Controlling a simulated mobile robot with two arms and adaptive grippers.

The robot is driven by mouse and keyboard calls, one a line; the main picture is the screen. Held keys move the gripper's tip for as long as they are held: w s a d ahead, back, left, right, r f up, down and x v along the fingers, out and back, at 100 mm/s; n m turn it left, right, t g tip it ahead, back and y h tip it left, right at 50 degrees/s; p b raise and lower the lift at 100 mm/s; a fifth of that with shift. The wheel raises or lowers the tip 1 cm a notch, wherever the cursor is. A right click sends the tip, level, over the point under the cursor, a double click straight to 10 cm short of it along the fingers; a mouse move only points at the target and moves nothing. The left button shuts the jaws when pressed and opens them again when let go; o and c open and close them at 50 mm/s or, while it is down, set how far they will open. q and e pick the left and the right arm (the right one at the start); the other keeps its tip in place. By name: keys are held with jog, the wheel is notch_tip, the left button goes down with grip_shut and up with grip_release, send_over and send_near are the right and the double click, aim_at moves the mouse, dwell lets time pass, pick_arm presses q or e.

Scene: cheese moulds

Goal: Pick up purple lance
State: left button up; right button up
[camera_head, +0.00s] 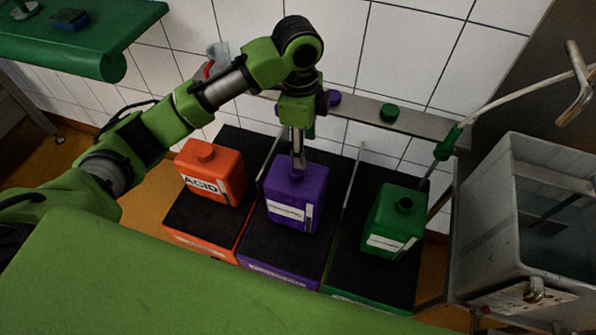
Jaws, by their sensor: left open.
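My left gripper (298,158) hangs open and points down, just above and behind the top of a purple canister (297,197). I cannot tell whether it touches the canister. No purple lance shows clearly. A small dark purple piece shows beside the gripper's wrist, partly hidden, and I cannot tell whether it belongs to the lance. A purple cap (334,97) sits on the wall shelf (431,124), right of the wrist. My right gripper is not in view.
An orange acid canister (211,171) stands left and a green canister (394,221) right, on black-topped platforms. A green-handled lance (447,143) with a pale hose leans near the green canister. A green cap (389,113) is on the shelf. A metal tank (540,220) stands far right.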

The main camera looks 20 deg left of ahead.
pick_arm(q)
jog(key=a+r, duration=0.1)
jog(key=w+a+r, duration=0.1)
jog(key=shift+r+m+y, duration=0.3)
jog(key=shift+r+y, duration=0.1)
jog(key=shift+a, duration=0.1)
notch_tip(320, 180, down, 8)
jog(key=shift+f, duration=0.15)
jog(key=f+p, duration=0.1)
jog(key=f, duration=0.4)
jog(key=shift+w+f, duration=0.1)
jog(key=shift+w, duration=0.1)
jog(key=shift+c, duration=0.2)
grip_shut()
